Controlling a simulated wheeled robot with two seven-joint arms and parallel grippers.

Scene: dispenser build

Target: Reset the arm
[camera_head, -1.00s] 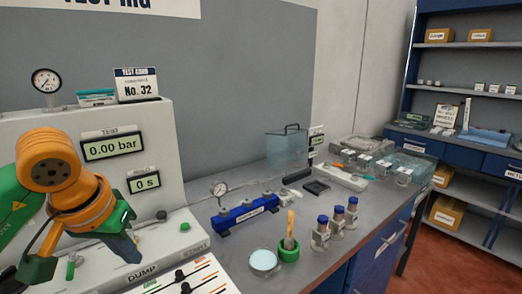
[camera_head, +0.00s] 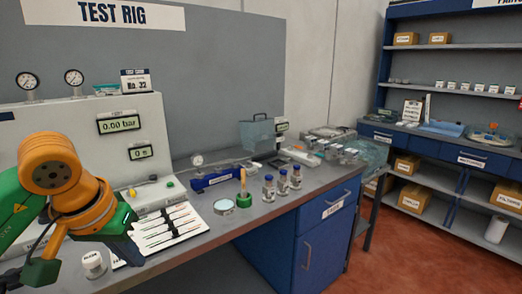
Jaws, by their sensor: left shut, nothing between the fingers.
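My left arm, orange and green, comes in from the left edge in the head view. My left gripper (camera_head: 124,247) is at the lower left, its dark fingers pointing down and shut with nothing between them. It appears in front of the test rig (camera_head: 75,125) and beside a white sheet with dark strips (camera_head: 168,231). The arm hides part of the rig's front. My right arm and gripper are out of view.
A white jar (camera_head: 93,264) stands just below-left of my left gripper. On the bench are a blue manifold (camera_head: 216,180), a round dish (camera_head: 224,207), a green holder (camera_head: 244,199) and several blue-capped vials (camera_head: 282,182). Shelving (camera_head: 450,46) stands at the right, beyond open red floor.

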